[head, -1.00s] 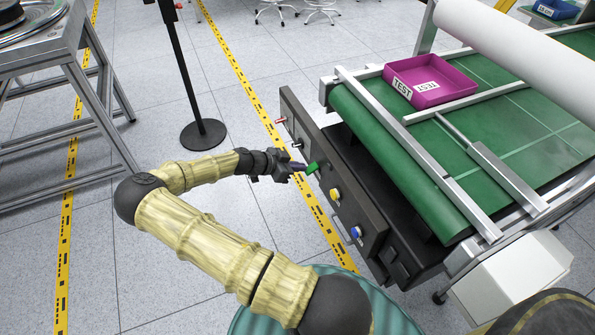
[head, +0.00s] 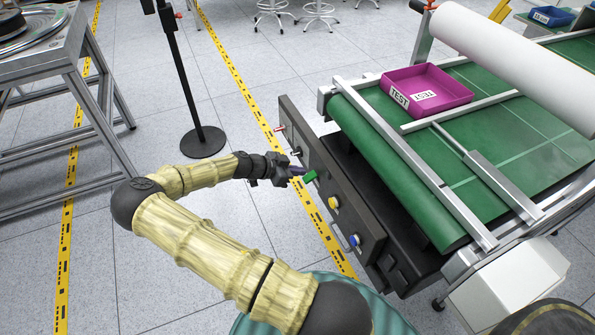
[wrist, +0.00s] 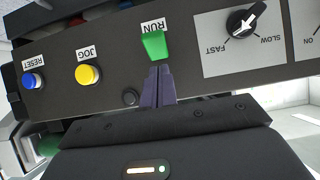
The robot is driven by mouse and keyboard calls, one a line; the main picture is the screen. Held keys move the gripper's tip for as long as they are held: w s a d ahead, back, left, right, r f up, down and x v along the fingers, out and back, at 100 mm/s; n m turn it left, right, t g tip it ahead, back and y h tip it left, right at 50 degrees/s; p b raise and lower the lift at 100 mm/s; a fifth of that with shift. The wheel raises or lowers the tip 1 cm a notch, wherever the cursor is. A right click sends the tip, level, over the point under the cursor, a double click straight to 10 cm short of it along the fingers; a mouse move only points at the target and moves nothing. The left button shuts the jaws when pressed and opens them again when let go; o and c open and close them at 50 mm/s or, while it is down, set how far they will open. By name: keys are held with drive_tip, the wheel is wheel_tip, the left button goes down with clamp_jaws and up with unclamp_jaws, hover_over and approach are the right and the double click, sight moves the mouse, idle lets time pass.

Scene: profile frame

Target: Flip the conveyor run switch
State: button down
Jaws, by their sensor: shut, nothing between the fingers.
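The run switch is a green paddle (wrist: 155,45) under the RUN label on the dark control panel (wrist: 115,65); the wrist view shows the panel upside down. The green paddle also shows in the head view (head: 310,176). My gripper (wrist: 157,72) is shut and empty, its dark fingertips right at the paddle's edge. I cannot tell whether they touch it. In the head view my gripper (head: 299,171) reaches the panel from the left, beside the green paddle.
A yellow JOG button (wrist: 88,74), a blue RESET button (wrist: 33,81) and a speed knob (wrist: 243,20) share the panel. The green conveyor belt (head: 400,170) carries a magenta TEST tray (head: 440,75). A black stand (head: 203,141) rises from the open floor at left.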

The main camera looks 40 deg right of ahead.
drive_tip(key=p+v, duration=0.1)
drive_tip(key=v, duration=1.2)
drive_tip(key=shift+p, duration=0.35)
drive_tip(key=shift+a+f, duration=0.1)
drive_tip(key=shift+f, duration=0.05)
